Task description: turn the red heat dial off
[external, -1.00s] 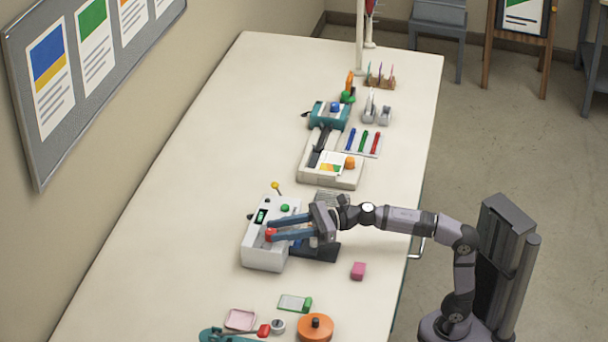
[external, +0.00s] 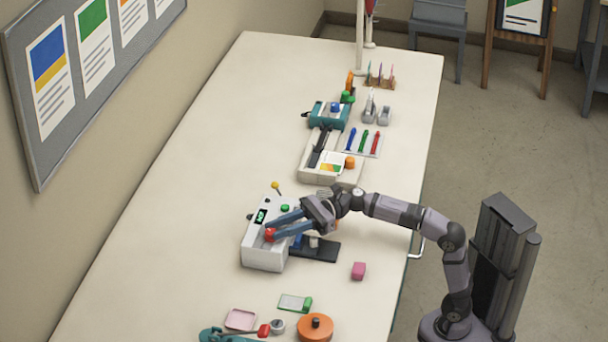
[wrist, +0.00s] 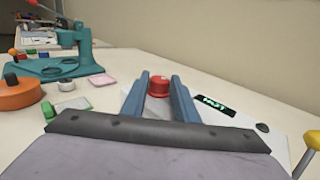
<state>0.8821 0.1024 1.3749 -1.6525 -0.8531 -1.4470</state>
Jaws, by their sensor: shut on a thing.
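The laminator's small display (wrist: 214,104) is lit with green letters beside the right finger. The dial's pointer setting cannot be read clearly.
A black tray (external: 318,250) extends from the laminator under my gripper. A yellow-knobbed lever (external: 276,187) stands behind the laminator.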

